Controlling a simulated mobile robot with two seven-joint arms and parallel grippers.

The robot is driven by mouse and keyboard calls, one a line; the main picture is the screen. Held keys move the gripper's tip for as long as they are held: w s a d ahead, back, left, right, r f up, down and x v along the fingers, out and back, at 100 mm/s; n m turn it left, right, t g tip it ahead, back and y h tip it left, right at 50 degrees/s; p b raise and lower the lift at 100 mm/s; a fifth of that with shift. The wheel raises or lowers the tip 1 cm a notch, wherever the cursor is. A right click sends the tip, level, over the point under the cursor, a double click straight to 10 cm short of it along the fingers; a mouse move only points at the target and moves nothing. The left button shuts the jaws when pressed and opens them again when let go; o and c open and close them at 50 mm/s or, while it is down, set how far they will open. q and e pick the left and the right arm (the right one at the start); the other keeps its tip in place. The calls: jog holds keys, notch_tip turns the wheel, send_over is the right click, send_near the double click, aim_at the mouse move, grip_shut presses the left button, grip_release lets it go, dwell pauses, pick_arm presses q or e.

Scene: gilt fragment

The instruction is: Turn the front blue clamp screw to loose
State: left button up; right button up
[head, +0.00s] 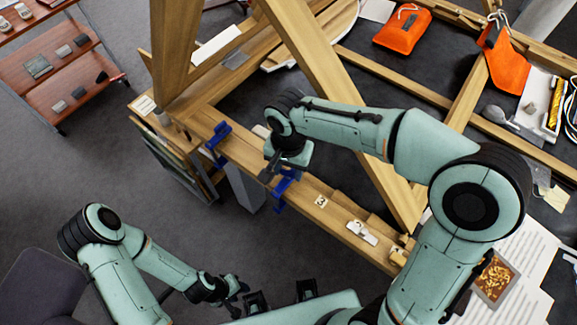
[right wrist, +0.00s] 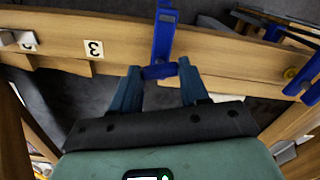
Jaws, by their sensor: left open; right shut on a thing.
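The front blue clamp (head: 285,187) is fixed on the wooden beam (head: 240,155). In the right wrist view its blue bar (right wrist: 163,38) crosses the beam, and its blue screw piece (right wrist: 160,71) lies between my fingertips. My right gripper (head: 274,172) is shut on this piece; it also shows in the right wrist view (right wrist: 158,78). My arm and hand partly cover the clamp in the head view. A second blue clamp (head: 217,140) sits farther along the beam, and at the right edge of the wrist view (right wrist: 304,80). My left gripper (head: 236,288) is open, low and away from the beam.
A slanting wooden post (head: 320,85) rises behind my right arm. Orange bags (head: 403,30) lie at the back. Grey floor is free in front of the beam.

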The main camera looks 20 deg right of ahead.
aim_at(288, 172)
jog(key=n, duration=0.3)
jog(key=shift+n, duration=0.3)
jog(key=n+p, duration=0.1)
jog(key=n, duration=0.2)
jog(key=shift+r+n, duration=0.1)
jog(key=shift+n, duration=0.2)
pick_arm(q)
jog(key=shift+w+r+p, duration=0.25)
jog(key=shift+w+r, duration=0.15)
jog(key=shift+r, duration=0.25)
jog(key=shift+w+r+p, duration=0.25)
jog(key=shift+w+r, duration=0.15)
jog(key=shift+r, duration=0.2)
pick_arm(e)
jog(key=n, duration=0.6)
jog(key=shift+n, duration=0.4)
jog(key=o, duration=1.1)
jog(key=shift+c, duration=0.2)
pick_arm(q)
jog(key=shift+w+r+p, duration=0.9)
jog(key=shift+w+r, duration=0.1)
jog(key=shift+r, duration=0.2)
pick_arm(e)
notch_tip(288, 172, up, 13)
jog(key=shift+r, duration=0.15)
